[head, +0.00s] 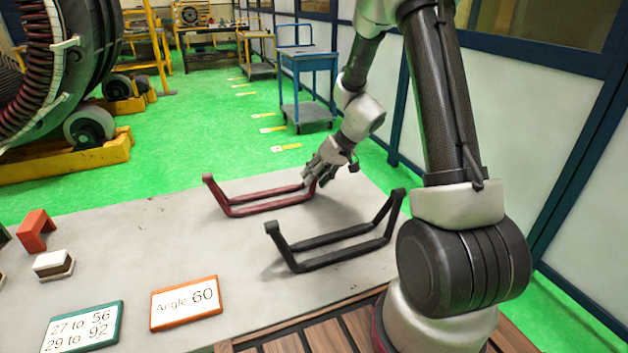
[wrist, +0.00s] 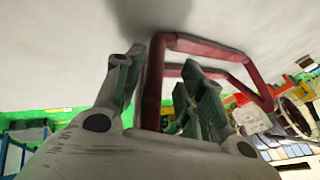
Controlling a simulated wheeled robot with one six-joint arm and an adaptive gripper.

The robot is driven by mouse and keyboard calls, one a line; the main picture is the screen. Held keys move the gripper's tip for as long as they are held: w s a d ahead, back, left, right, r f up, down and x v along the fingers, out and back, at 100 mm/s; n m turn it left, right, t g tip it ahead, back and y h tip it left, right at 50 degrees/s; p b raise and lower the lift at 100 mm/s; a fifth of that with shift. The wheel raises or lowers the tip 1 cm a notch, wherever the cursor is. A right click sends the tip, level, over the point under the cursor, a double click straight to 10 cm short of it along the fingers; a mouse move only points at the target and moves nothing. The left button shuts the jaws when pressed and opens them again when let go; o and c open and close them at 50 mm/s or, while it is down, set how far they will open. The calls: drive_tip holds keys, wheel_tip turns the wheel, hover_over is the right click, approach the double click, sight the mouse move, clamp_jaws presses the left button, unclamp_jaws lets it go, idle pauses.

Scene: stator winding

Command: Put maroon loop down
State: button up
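The maroon loop (head: 265,207), a long angular frame with raised ends, is at the far side of the grey table (head: 215,255). It looks to rest on the table or very close to it; I cannot tell exact contact. My gripper (head: 318,178) is at its right end. In the wrist view, one bar of the maroon loop (wrist: 153,85) passes between the two fingers of my gripper (wrist: 163,62). The fingers stand apart, with a visible gap between the bar and the right finger. The bar is close to the left finger.
A black loop (head: 335,245) of similar shape lies nearer on the table. An orange-framed sign (head: 185,303), a green-framed sign (head: 85,328), a red block (head: 36,231) and a white-topped block (head: 53,265) are at left. A large stator (head: 75,70) stands beyond. Bare table lies between.

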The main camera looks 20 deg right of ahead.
drive_tip(key=s+d+r+h, duration=0.1)
drive_tip(key=s+r, duration=0.4)
drive_tip(key=r, duration=0.3)
drive_tip(key=s+d+r, duration=0.2)
drive_tip(key=s+r, duration=0.3)
drive_tip(key=r, duration=0.3)
drive_tip(key=s+d+r+h, duration=0.1)
drive_tip(key=s+r, duration=0.3)
drive_tip(key=s, duration=0.6)
drive_tip(key=s+d+r+h, duration=0.1)
drive_tip(key=s+r+h, duration=0.2)
drive_tip(key=s, duration=0.7)
drive_tip(key=shift+s+d+r+m, duration=0.2)
drive_tip(key=shift+d+r+m, duration=0.2)
drive_tip(key=shift+r, duration=0.2)
drive_tip(key=shift+c, duration=0.5)
